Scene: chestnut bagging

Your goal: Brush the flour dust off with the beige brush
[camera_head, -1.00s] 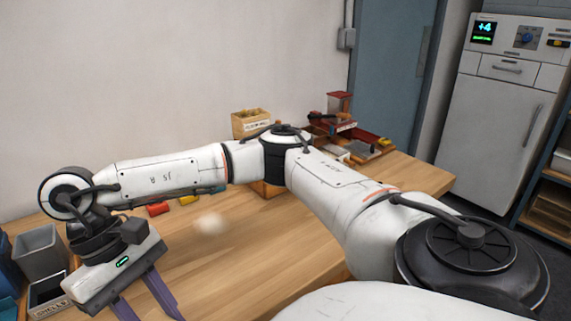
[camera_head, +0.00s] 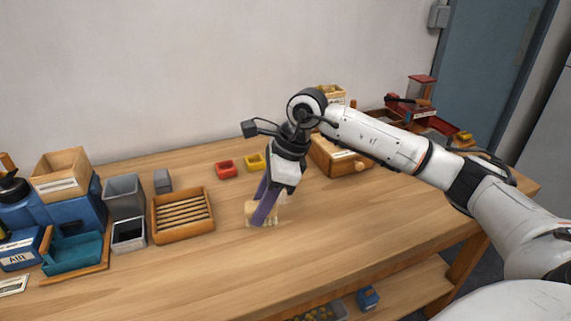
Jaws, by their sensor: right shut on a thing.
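My right gripper (camera_head: 262,216) points down over the middle of the wooden table (camera_head: 350,225). Its purple fingers are shut on the beige brush (camera_head: 250,209), which is low at the table top. The fingers cover part of the brush, and I cannot tell whether its bristles touch the wood. A faint pale patch, perhaps flour dust (camera_head: 284,197), shows just behind the fingers; most of that spot is hidden. My left gripper is not in view.
A slatted wooden tray (camera_head: 183,235), grey bins (camera_head: 125,197) and a teal tray (camera_head: 75,270) stand at the left. Red (camera_head: 226,169) and yellow (camera_head: 254,162) small trays lie behind the brush. A wooden box (camera_head: 340,160) is behind my arm. The front table is clear.

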